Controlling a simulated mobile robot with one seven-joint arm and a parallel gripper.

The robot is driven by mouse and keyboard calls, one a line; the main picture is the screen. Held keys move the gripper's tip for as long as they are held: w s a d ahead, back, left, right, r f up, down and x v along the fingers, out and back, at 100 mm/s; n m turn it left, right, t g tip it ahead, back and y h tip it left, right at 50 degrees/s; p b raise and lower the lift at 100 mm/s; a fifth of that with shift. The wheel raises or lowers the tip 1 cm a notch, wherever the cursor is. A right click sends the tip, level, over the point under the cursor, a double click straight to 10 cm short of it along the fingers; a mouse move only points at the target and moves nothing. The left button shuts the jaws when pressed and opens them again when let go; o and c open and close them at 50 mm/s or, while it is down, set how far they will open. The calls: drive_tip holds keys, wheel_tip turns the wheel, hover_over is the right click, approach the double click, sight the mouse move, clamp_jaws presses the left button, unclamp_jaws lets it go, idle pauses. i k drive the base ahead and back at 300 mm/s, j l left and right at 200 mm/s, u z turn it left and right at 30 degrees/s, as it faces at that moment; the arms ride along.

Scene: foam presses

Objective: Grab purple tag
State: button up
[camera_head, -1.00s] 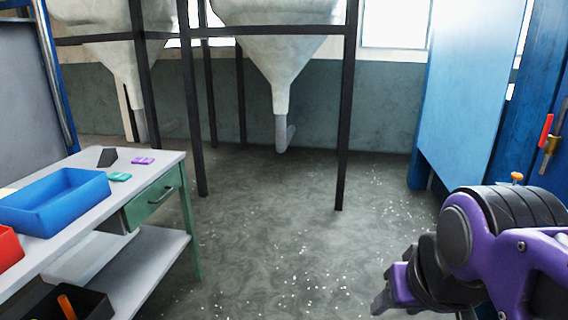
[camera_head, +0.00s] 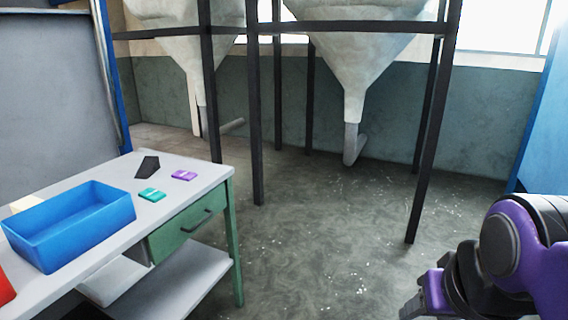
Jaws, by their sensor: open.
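The purple tag (camera_head: 184,175) is a small flat piece with a pale mark. It lies on the white tabletop (camera_head: 190,194) near its far right corner. A green tag (camera_head: 151,195) lies to its left and nearer, apart from it. My gripper (camera_head: 412,308) is at the lower right, far to the right of the table and away from the tag. It is open; its fingers are partly cut off by the picture's lower edge, and I see nothing held.
A blue bin (camera_head: 70,232), a dark angular piece (camera_head: 147,167) and a red bin (camera_head: 5,288) are on the table. The table has a green drawer (camera_head: 187,228) and lower shelf. Black frame posts (camera_head: 256,120) carry hoppers (camera_head: 362,62) behind. Open floor lies between table and arm.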

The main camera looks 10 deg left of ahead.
sight(183, 175)
drive_tip(key=i+u, duration=0.3)
drive_tip(key=i, duration=0.2)
drive_tip(key=i+l+u, duration=0.3)
drive_tip(key=i, duration=0.2)
drive_tip(key=j, duration=0.1)
